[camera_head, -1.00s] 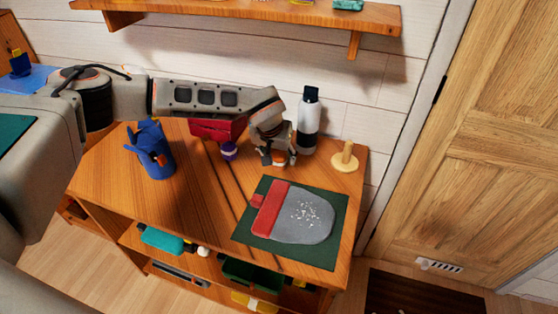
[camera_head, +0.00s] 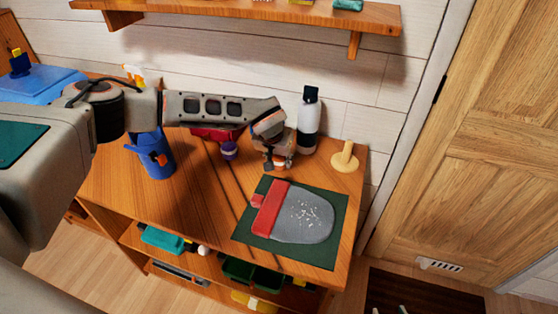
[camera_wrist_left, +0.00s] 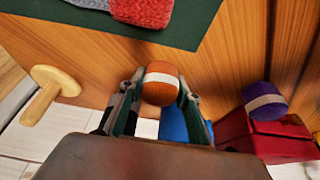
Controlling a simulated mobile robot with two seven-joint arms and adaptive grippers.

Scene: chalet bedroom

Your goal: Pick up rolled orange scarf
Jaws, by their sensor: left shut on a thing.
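The rolled orange scarf (camera_wrist_left: 160,85) shows in the left wrist view as an orange roll with a white band. My left gripper (camera_wrist_left: 157,98) is shut on it, with one finger on each side. In the head view my left gripper (camera_head: 278,164) is at the back of the wooden cabinet top, in front of a white bottle with a black cap. Only a small orange part of the scarf (camera_head: 279,161) shows there between the fingers. I cannot tell whether the scarf touches the cabinet top. My right gripper is not clearly in view.
A white and black bottle (camera_head: 308,125) and a pale wooden peg stand (camera_head: 344,158) are close to the gripper. A purple roll (camera_wrist_left: 265,99) sits by a red box (camera_wrist_left: 262,139). A green mat (camera_head: 335,240) with a red and grey hat (camera_head: 305,215) lies in front.

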